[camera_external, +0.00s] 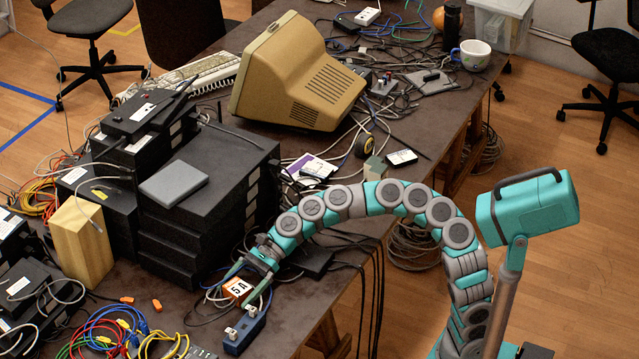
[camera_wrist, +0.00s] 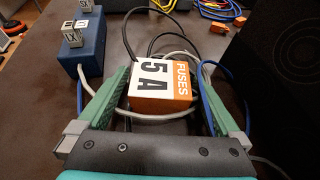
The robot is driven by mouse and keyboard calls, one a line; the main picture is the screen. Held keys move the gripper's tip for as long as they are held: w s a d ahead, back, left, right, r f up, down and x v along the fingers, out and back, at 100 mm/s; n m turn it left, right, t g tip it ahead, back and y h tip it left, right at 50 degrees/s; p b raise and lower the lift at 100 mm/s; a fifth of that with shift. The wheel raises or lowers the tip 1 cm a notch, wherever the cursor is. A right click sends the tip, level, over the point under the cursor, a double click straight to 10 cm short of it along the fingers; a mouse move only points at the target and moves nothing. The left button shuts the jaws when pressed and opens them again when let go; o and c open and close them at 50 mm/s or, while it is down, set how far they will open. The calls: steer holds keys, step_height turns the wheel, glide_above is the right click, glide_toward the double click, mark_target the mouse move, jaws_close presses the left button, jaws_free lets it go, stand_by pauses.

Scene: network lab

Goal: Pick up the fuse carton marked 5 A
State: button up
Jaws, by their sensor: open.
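The fuse carton (camera_external: 238,289) is a small orange and white box marked 5 A, on the dark table near its front edge. In the wrist view the carton (camera_wrist: 158,84) shows "FUSES 5 A" on its upper face. My gripper (camera_external: 252,283) is open, with its green fingers on either side of the carton. In the wrist view the gripper (camera_wrist: 160,92) has a gap between each finger and the carton. A grey cable and a blue cable run close around the carton and fingers. The carton's lower part is partly hidden.
A blue block with plugs (camera_external: 244,331) stands close beside the carton; it also shows in the wrist view (camera_wrist: 80,52). Stacked black boxes (camera_external: 212,200) rise behind. Loose cables (camera_external: 125,335) cover the table at left. A beige monitor (camera_external: 300,80) stands farther back.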

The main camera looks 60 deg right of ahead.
steer(key=c, duration=1.4)
